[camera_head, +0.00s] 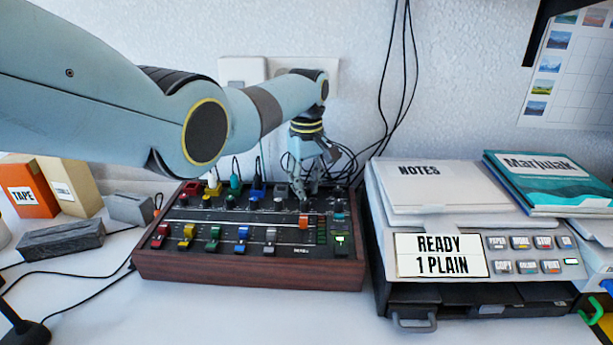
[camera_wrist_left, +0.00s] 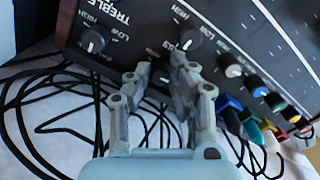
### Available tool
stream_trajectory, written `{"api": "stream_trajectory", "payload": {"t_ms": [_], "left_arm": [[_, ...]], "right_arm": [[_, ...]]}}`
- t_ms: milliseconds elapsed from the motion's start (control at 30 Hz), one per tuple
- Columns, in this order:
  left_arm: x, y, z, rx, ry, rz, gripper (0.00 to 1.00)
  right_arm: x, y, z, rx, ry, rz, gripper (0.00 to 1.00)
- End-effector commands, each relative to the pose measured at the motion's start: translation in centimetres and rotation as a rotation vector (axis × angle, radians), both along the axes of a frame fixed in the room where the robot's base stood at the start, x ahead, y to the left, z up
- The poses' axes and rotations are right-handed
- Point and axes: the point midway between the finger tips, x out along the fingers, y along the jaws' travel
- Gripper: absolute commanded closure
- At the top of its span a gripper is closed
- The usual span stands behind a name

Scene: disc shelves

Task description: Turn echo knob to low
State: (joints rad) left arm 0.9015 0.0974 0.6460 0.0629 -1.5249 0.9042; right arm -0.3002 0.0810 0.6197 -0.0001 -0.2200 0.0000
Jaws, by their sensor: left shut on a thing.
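The mixer (camera_head: 250,277) is a dark panel in a wooden case on the table. My left gripper (camera_head: 312,188) reaches down over its back right part. In the left wrist view my left gripper (camera_wrist_left: 162,72) is shut on a small dark knob between its fingertips. The fingers hide most of this knob, and I cannot read its label or pointer. Two other dark knobs show there: one at the left (camera_wrist_left: 94,40) near the TREBLE lettering, and one (camera_wrist_left: 190,39) just beyond the fingers. HIGH and LOW marks are printed around them. My right gripper is out of view.
Several coloured slider caps (camera_head: 242,233) line the mixer's front, and coloured plugs (camera_head: 235,184) stand along its back. Black cables (camera_wrist_left: 60,115) lie behind it. A printer (camera_head: 480,262) with notes on top stands close on the right. Boxes (camera_head: 30,186) stand at the left.

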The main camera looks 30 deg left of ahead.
Motion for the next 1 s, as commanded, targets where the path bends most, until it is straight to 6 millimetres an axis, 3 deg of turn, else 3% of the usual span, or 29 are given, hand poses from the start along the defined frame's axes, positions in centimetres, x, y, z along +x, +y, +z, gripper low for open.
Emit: {"api": "stream_trajectory", "payload": {"t_ms": [333,367,400,700,867,1000], "left_arm": [[0.0,0.1,0.0,0.002,-0.001,0.037,1.0],[0.0,0.1,0.0,0.002,-0.001,0.037,0.78],[0.0,0.1,0.0,0.002,-0.001,0.037,0.72],[0.1,0.0,0.1,0.001,-0.002,0.036,0.71],[0.2,0.1,1.9,0.002,-0.005,0.036,0.71],[0.2,0.1,5.0,0.001,-0.007,0.036,0.71]], "right_arm": [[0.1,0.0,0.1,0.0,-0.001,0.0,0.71],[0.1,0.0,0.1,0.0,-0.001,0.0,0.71],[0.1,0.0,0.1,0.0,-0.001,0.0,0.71],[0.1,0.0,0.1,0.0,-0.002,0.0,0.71],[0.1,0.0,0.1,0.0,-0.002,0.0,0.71],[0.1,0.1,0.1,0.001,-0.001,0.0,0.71]]}}
